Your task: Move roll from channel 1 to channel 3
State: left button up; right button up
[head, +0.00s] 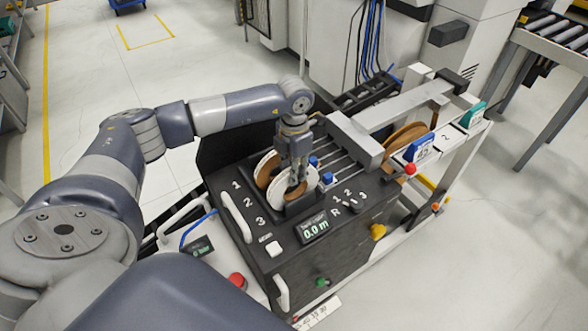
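The edge-banding unit's black top (287,229) carries channel numbers 1, 2 and 3 down its left side. A white-faced roll (311,181) with a brown centre stands upright at the front of the roll bay, nearest the number 3 side. A brown roll with a pale rim (263,170) stands behind it, nearer number 1. My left gripper (297,179) points down at the white-faced roll, its fingers overlapping the roll's upper part and middle. Whether they grip it or stand in front of it is unclear. My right gripper is out of view.
Blue-capped parts (327,179) and guide rails lie just right of the rolls. A display (314,230) reads 0.0 m. A white handle (236,217) edges the left side.

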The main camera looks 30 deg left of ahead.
pick_arm(q)
jog(key=shift+o, duration=1.1)
jog(key=shift+r, duration=0.1)
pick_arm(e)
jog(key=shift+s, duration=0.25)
pick_arm(q)
jog(key=shift+r, duration=0.1)
jog(key=shift+r+p, duration=0.3)
jog(key=shift+p, duration=0.1)
notch_tip(320, 180, up, 12)
jog(key=b, duration=0.4)
jog(key=shift+f, duration=0.15)
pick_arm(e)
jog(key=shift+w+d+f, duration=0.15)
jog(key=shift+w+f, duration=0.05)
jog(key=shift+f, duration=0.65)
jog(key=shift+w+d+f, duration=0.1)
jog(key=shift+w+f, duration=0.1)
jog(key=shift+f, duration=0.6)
